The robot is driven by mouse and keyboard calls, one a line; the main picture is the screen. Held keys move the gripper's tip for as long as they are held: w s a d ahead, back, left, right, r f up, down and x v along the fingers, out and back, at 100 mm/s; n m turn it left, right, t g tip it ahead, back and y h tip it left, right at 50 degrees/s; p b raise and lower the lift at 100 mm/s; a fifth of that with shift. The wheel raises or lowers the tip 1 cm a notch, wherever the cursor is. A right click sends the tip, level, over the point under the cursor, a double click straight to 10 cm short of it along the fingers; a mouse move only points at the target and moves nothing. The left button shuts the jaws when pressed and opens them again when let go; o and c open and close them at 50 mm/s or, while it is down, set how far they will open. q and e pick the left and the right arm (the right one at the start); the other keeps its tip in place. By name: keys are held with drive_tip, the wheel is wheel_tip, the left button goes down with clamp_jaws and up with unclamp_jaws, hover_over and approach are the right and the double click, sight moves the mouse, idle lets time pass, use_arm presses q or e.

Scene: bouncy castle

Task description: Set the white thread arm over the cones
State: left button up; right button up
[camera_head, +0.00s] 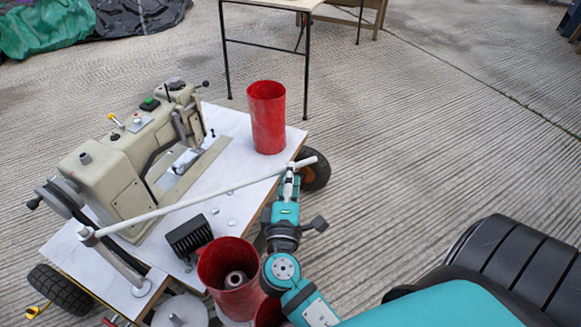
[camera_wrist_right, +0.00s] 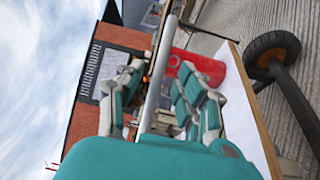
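The white thread arm (camera_head: 200,199) is a long thin rod. It runs from a pivot on a grey post (camera_head: 120,262) at lower left, past the front of the sewing machine, to a free end at right. My right gripper (camera_head: 290,176) is at the rod near that free end. In the right wrist view the rod (camera_wrist_right: 159,75) passes between the two spread fingers (camera_wrist_right: 160,90), with a gap visible on each side. A cone (camera_head: 235,279) sits inside a red container (camera_head: 208,265) at the bottom middle, below the rod. My left gripper is out of view.
The beige sewing machine (camera_head: 108,184) stands on a white-topped wheeled table (camera_head: 222,190). A tall red cylinder (camera_head: 268,120) stands at its far right corner. A black ribbed block (camera_head: 190,236) and a grey disc with a spindle (camera_head: 180,312) are near.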

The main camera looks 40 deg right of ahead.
drive_tip(key=v, duration=0.9)
drive_tip(key=shift+w+d, duration=0.1)
